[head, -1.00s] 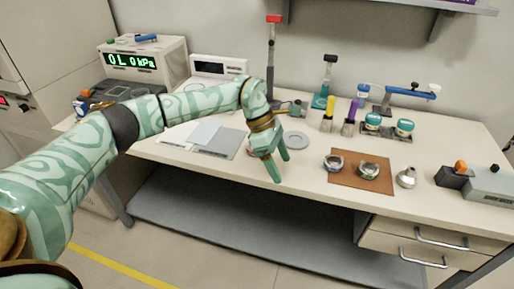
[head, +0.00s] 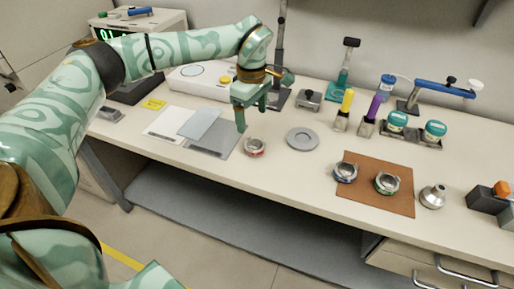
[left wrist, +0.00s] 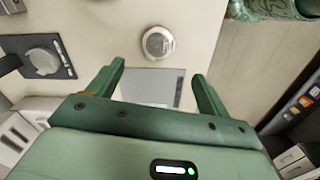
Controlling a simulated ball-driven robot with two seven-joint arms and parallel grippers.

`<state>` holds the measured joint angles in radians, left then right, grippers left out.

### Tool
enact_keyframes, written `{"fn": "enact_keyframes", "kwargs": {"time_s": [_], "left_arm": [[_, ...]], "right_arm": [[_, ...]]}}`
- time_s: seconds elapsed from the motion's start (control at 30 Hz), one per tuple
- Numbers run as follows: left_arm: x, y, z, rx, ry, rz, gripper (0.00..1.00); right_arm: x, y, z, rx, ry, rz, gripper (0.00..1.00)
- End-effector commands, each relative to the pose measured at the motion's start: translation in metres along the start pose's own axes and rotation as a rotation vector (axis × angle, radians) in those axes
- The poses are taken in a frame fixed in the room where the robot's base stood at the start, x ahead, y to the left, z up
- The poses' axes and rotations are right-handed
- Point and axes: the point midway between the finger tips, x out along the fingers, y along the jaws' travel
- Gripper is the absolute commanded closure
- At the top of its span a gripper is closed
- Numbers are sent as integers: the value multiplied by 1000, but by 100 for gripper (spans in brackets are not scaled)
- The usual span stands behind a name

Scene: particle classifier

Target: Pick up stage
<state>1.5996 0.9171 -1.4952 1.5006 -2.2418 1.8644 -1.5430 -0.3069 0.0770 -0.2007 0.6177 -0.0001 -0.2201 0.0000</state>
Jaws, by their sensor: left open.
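A small metallic ring-shaped stage with a red band (head: 254,147) stands on the bench in the head view. What looks like the same round stage shows ahead of the fingertips in the left wrist view (left wrist: 158,43). Two similar stages, one with a blue band (head: 346,173) and one with a green band (head: 387,184), sit on a brown mat (head: 350,195). My left gripper (head: 254,115) points down, open and empty, above and just left of the red-banded stage, apart from it. The left fingers also show spread in the left wrist view (left wrist: 156,88). My right gripper is not visible.
A flat grey disc (head: 302,139) lies right of the red-banded stage. Grey and white sheets (head: 210,138) lie to its left. Brushes with yellow (head: 347,100) and purple (head: 374,106) handles stand behind. A metal funnel-like piece (head: 432,196) stands right of the mat.

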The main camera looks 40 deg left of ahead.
Motion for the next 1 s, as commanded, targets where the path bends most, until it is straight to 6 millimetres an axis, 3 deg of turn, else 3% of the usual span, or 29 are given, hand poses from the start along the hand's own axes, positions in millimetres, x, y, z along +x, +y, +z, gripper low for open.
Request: {"fn": "enact_keyframes", "kwargs": {"time_s": [0.03,0.1,0.43,0.7,0.93,0.97,1.0], "left_arm": [[20,0,0,0,0,-7,21],[34,0,0,-1,0,-6,21],[61,1,0,-1,-1,-1,21],[105,3,0,0,0,-4,21],[104,4,0,0,-1,3,21],[104,4,0,-1,-1,3,24],[104,3,0,-1,-1,2,35]], "right_arm": [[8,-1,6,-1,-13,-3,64],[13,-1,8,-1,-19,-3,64],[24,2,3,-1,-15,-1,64],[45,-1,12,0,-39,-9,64],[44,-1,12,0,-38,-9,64],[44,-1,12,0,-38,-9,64],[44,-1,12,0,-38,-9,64]]}}
